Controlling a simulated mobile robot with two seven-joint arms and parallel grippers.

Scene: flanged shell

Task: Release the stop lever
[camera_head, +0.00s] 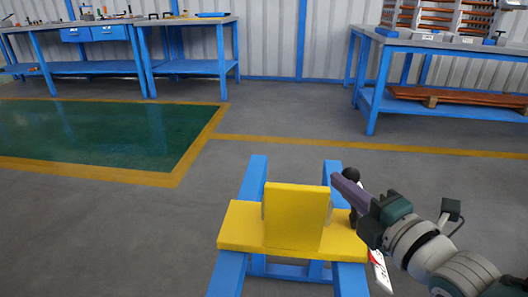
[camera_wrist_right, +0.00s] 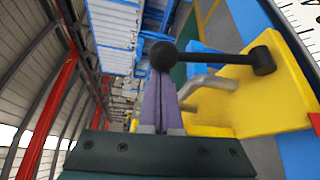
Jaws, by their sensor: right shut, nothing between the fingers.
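The stop lever (camera_wrist_right: 215,61) is a black rod with a round ball knob at one end and a thick hub at the other, on a yellow bracket (camera_wrist_right: 240,100). My left gripper is not in view.
The yellow block sits on a blue frame (camera_head: 228,272). A bent grey metal rod (camera_wrist_right: 208,88) is beside the lever. A white strip with red marks (camera_head: 381,272) hangs at the right. Blue workbenches (camera_head: 190,67) stand far back; the floor between is clear.

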